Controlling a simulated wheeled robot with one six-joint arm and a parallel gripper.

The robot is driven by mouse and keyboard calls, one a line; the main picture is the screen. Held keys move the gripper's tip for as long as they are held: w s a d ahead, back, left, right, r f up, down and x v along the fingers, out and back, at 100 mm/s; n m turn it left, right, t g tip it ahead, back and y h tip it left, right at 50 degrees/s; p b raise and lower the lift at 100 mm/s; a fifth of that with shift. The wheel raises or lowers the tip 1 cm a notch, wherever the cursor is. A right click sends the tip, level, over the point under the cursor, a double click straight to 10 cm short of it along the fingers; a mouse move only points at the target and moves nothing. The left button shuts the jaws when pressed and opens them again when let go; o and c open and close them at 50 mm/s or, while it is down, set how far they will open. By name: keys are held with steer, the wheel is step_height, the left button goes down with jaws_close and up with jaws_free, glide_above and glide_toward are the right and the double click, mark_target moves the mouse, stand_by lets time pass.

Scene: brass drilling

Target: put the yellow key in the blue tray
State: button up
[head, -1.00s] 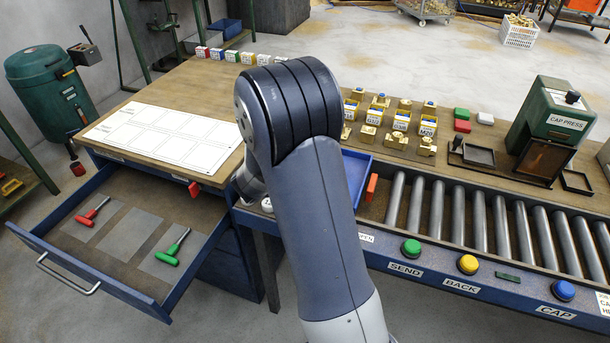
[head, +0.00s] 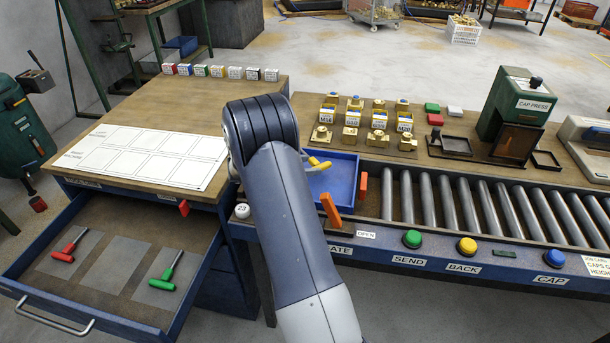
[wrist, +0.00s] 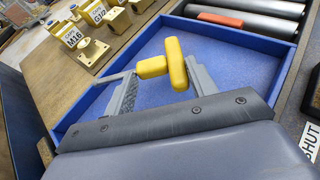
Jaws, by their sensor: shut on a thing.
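The yellow key (wrist: 167,66) has a thick T-shaped handle. My gripper (wrist: 163,75) is shut on it, with one finger at each side in the wrist view. In the head view the yellow key (head: 318,164) shows just past the end of my arm, at the left part of the blue tray (head: 345,172). The blue tray (wrist: 225,33) lies behind and below the key in the wrist view, and its floor looks bare. I cannot tell whether the key touches the tray floor. My arm hides the tray's left side in the head view.
Orange upright pieces (head: 331,210) stand at the tray's front and right, beside the rollers (head: 425,205). Brass blocks with tags (head: 350,134) stand behind the tray. The open drawer (head: 118,262) at the left holds a red key (head: 66,250) and a green key (head: 165,275).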

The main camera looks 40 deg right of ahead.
steer(key=shift+f, duration=2.05)
steer(key=o, duration=1)
steer(key=shift+r, duration=0.1)
steer(key=shift+r, duration=0.15)
steer(key=shift+a+r, duration=0.15)
steer(key=shift+a, duration=0.1)
steer(key=v, duration=1.1)
steer(key=shift+a+r+b, duration=0.1)
steer(key=shift+a+b, duration=0.1)
steer(key=shift+b, duration=0.15)
